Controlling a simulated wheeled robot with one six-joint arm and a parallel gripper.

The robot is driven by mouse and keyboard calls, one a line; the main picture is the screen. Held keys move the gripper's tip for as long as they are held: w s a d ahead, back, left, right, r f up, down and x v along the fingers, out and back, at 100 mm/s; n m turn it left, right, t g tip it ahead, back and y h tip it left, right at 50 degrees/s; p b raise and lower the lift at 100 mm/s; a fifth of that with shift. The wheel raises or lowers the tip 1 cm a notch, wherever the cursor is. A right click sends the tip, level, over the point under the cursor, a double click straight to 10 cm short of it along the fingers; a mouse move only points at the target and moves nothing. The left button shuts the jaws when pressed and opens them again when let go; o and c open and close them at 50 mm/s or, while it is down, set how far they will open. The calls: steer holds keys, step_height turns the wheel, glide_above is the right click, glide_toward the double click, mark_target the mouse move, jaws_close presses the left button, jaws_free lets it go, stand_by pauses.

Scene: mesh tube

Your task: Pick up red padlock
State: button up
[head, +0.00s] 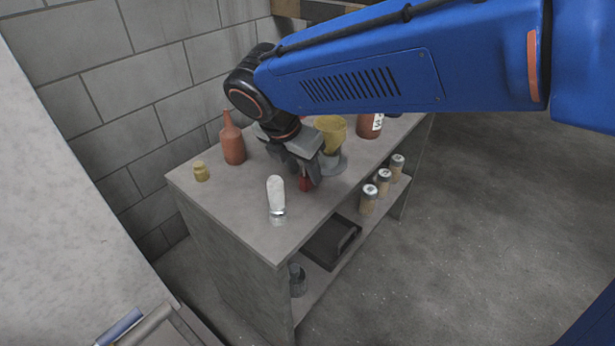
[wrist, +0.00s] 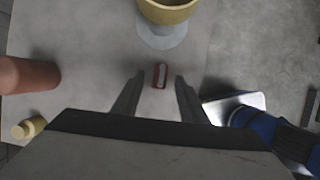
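The red padlock (wrist: 160,75) lies on the grey table top, small and red with a pale strip, just ahead of and between my fingertips in the wrist view. My gripper (wrist: 158,82) is open, with one dark finger on each side of the padlock and a gap to both. In the head view my gripper (head: 309,178) points down over the table, and a small red part of the padlock (head: 304,184) shows by the fingers. Whether the fingertips are down at the padlock's height I cannot tell.
A yellow and grey vessel (head: 332,135) stands just behind my gripper. A reddish-brown bottle (head: 233,143) and small yellow object (head: 201,172) are left. A white-topped shaker (head: 276,200) stands close in front. Several jars (head: 368,198) and a black box (head: 330,243) sit on the lower shelf.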

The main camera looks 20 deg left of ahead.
steer(key=shift+x, duration=1.35)
steer(key=shift+c, duration=0.3)
jaws_close()
steer(key=shift+r, duration=0.2)
